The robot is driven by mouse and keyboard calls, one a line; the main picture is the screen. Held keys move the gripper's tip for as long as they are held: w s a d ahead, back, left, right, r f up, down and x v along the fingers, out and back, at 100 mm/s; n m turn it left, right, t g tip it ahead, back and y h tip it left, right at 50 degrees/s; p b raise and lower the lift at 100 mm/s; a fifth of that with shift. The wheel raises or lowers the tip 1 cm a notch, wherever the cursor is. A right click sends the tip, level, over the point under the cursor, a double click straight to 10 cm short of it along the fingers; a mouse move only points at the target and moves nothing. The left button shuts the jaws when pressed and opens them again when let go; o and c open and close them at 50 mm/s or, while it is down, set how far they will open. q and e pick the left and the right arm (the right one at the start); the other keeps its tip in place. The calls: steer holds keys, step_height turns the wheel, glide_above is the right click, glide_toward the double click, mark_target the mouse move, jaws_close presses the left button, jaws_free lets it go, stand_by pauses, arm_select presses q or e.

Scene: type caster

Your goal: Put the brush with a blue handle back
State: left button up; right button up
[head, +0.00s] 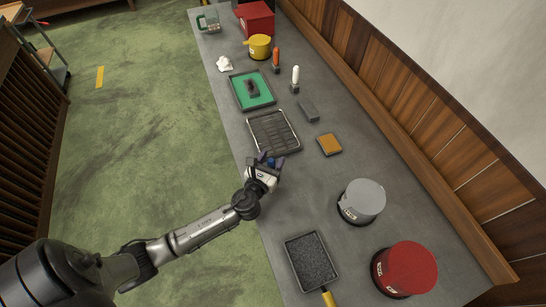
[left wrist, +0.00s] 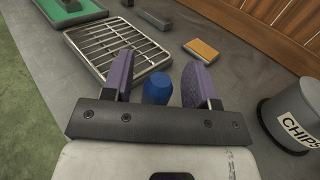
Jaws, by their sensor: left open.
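The blue handle (left wrist: 158,85) shows between the fingers of my left gripper (left wrist: 165,80) in the left wrist view. The rest of the brush is hidden behind the gripper body. The gripper's purple fingers are apart, with a gap visible on the handle's right side. In the head view my left gripper (head: 270,162) is low at the table's left edge, just in front of the slatted metal tray (head: 296,150); a little blue shows at its fingers. The same tray is ahead in the left wrist view (left wrist: 72,40). My right gripper is not in view.
Nearby are an orange-topped block (head: 329,144), a dark block (head: 309,110), a grey CHIPS tub (head: 362,199), a red tub (head: 408,267) and a dark pan (head: 309,260). Farther are a green tray (head: 239,93) and orange-handled (head: 276,57) and white-handled (head: 295,76) upright tools. A wall bounds the right.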

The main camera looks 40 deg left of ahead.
arm_select(q)
steer(key=s+d+f+n+g+h, duration=0.1)
steer(key=s+d+n+g, duration=0.2)
steer(key=s+n, duration=0.6)
steer(key=s+d+f+n+g+h, duration=0.2)
steer(key=s+n+g, duration=0.4)
steer(key=s+n, duration=0.4)
steer(key=s+d+f+n+g+h, duration=0.2)
steer(key=s+d+n+g, duration=0.2)
steer(key=s+n, duration=0.5)
steer(key=d+n, duration=0.1)
steer(key=n, duration=0.1)
steer(key=shift+s+f+n+g, duration=0.25)
steer(key=shift+s+n+g, duration=0.05)
steer(key=shift+n+g, duration=0.1)
steer(key=shift+o, duration=0.2)
